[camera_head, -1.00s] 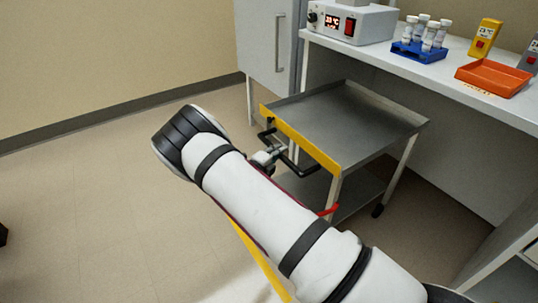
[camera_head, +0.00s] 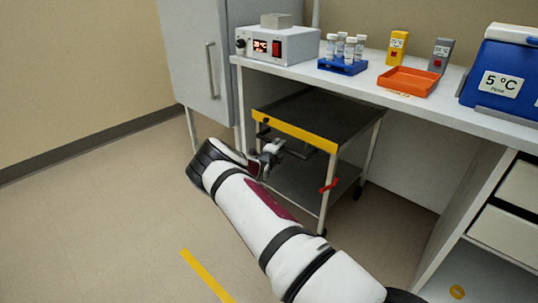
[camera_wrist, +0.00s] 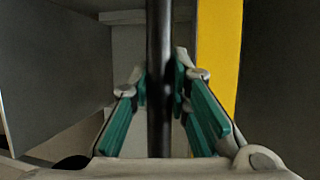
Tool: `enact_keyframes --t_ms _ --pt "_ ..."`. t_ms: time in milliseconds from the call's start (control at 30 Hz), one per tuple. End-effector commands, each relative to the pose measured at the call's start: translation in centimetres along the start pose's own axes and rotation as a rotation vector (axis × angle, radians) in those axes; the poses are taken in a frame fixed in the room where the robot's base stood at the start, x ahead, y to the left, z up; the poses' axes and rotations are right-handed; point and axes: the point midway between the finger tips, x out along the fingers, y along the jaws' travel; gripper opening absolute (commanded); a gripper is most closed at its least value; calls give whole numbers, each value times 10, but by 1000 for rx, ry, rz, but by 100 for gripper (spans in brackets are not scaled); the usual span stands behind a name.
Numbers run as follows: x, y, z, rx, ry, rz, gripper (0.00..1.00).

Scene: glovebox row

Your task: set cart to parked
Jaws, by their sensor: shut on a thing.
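The cart (camera_head: 296,128) is a grey metal trolley with two shelves and a yellow front edge. It stands under the bench, its rear part beneath the worktop. A red lever (camera_head: 329,185) shows on its near right leg. My gripper (camera_head: 268,158) is at the cart's front side, just below the yellow edge. In the wrist view my gripper (camera_wrist: 163,85) is shut with its green finger pads on the black handle bar (camera_wrist: 159,60), which runs upright through that picture. The yellow edge (camera_wrist: 219,50) is right of the bar. My arm hides part of the cart's lower front.
The bench (camera_head: 440,112) carries a heater box, a blue tube rack (camera_head: 342,66), an orange tray (camera_head: 409,82) and a blue cooler (camera_head: 500,80). A grey cabinet (camera_head: 195,60) stands left of the cart. A yellow floor stripe (camera_head: 207,275) lies in front on clear floor.

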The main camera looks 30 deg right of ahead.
Motion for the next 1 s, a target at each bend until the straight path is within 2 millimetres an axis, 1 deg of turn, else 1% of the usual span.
enact_keyframes --t_ms 33,200,533,567,600,633,667,1000 --pt "5 0 -2 -1 -1 1 0" --pt "12 -1 -4 -2 -2 2 0" --pt "14 -3 -5 -2 -1 0 0" --pt "14 -3 -5 -2 -1 0 19" --pt "14 -3 -5 -2 -1 0 28" --pt "14 -3 -6 -2 0 0 35" --pt "14 -3 -6 -1 0 0 38" --pt "11 -2 -4 0 -1 1 38"
